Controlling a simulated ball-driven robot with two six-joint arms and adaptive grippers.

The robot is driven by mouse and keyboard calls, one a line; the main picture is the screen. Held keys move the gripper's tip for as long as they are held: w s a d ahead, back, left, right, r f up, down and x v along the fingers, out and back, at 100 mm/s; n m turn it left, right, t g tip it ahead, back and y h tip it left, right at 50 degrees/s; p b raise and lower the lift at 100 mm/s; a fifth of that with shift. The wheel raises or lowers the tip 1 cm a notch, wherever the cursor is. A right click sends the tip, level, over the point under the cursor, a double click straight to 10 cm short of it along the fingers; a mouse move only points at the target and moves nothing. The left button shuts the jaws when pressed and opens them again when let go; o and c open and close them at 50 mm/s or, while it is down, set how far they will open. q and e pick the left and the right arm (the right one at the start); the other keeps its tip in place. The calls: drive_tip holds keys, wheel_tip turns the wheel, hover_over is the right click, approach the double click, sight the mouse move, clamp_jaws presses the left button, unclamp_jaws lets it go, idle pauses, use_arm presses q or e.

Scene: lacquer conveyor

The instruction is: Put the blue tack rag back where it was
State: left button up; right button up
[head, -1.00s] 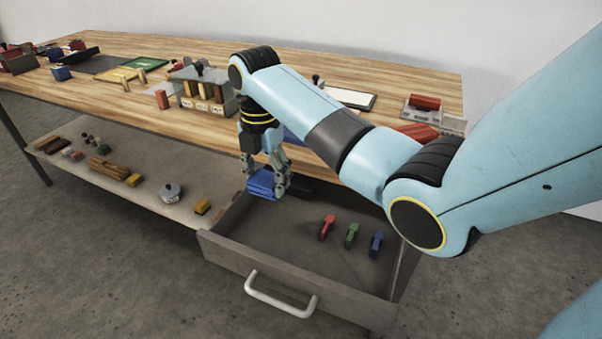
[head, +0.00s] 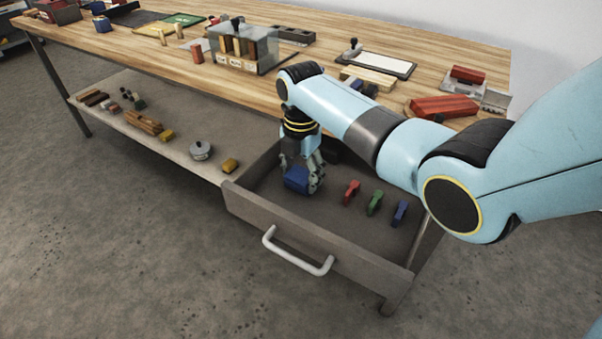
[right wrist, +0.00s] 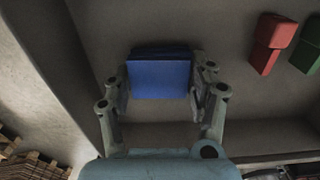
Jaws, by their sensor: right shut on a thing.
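The blue tack rag (head: 297,179) is a folded blue block inside the open drawer (head: 300,228), toward its left side. My right gripper (head: 304,182) reaches down into the drawer and is shut on the rag. In the right wrist view the rag (right wrist: 159,77) sits between the two fingers (right wrist: 160,95), with the drawer floor behind it. I cannot tell whether the rag touches the floor. My left gripper is not in view.
Red (head: 351,192), green (head: 374,202) and blue (head: 400,212) small tools lie in the drawer to the right of the rag. The drawer's left wall (right wrist: 58,70) is close to the gripper. A lower shelf (head: 185,150) with several items is to the left.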

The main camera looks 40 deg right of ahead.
sight(301, 174)
drive_tip(key=shift+f, duration=0.15)
drive_tip(key=o, duration=1)
wheel_tip(301, 174, up, 12)
drive_tip(key=shift+r+p, duration=0.2)
drive_tip(key=shift+p, duration=0.8)
